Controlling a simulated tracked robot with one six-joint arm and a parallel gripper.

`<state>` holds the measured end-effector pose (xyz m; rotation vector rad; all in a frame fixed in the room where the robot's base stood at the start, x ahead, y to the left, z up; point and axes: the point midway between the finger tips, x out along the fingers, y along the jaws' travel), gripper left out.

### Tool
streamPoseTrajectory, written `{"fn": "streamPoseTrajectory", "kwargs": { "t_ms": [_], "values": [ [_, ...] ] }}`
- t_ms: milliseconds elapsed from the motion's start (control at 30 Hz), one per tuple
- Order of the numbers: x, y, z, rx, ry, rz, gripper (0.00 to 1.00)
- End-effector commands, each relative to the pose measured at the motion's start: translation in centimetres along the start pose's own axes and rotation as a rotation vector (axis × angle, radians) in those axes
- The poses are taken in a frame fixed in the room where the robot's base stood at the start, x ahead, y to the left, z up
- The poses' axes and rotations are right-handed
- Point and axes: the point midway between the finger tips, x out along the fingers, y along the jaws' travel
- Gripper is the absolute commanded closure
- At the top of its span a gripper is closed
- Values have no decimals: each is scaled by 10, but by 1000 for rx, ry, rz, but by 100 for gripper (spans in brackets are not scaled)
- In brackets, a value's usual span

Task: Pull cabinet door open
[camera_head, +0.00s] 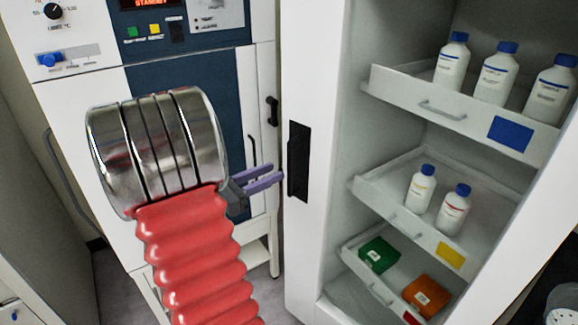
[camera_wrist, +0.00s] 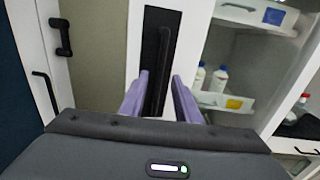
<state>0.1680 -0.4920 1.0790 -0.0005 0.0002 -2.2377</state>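The white cabinet door frame (camera_head: 322,70) stands upright right of centre in the head view. Its black vertical handle (camera_head: 298,160) sits on a black plate; the handle also shows in the wrist view (camera_wrist: 164,55). My gripper (camera_head: 277,173) has purple fingers and is just left of the handle in the head view. In the wrist view my gripper (camera_wrist: 160,76) is open, with one finger on each side of the handle. A gap shows between the fingers and the handle. I cannot tell if the fingertips reach around its bar.
White shelves (camera_head: 398,92) hold several blue-capped bottles (camera_head: 497,74), a green box (camera_head: 377,255) and an orange box (camera_head: 426,296). The blue-and-white freeze dryer (camera_head: 185,85) stands at left, with a black latch (camera_head: 272,111) near the cabinet.

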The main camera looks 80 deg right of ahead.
Motion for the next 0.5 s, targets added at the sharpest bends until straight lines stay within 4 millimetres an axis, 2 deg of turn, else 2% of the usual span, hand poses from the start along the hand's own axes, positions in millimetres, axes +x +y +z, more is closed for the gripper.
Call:
{"fn": "streamPoseTrajectory", "kwargs": {
  "t_ms": [300,500],
  "values": [
    [44,-1,0,1,-1,-3,70],
    [65,-1,0,0,0,-3,70]
  ]
}}
